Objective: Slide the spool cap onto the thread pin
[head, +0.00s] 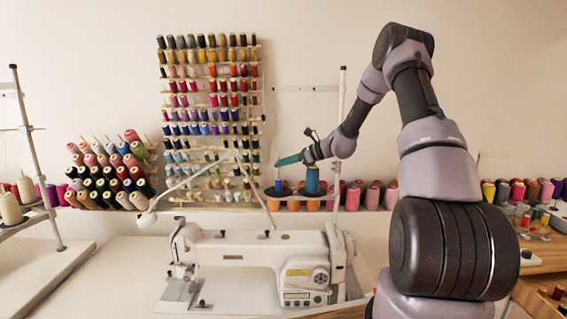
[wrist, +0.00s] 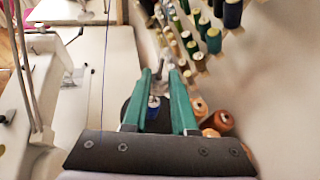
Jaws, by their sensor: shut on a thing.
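My gripper (head: 281,161) reaches left from the arm's end, above the thread stand behind the sewing machine. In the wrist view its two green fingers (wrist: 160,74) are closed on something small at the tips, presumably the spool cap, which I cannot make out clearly. A short blue piece (head: 278,185), which seems to be the thread pin, stands upright on a black disc (head: 271,193) below the fingertips. In the wrist view the blue and white piece (wrist: 153,102) shows between the fingers, lower than them. A gap separates it from the fingertips in the head view.
A teal spool (head: 313,180) stands just right of the pin, below the gripper. A thin upright pole (head: 340,135) rises nearby. The white sewing machine (head: 255,258) is in front, the wall rack of spools (head: 212,110) behind. Orange spools (wrist: 218,121) sit beside the disc.

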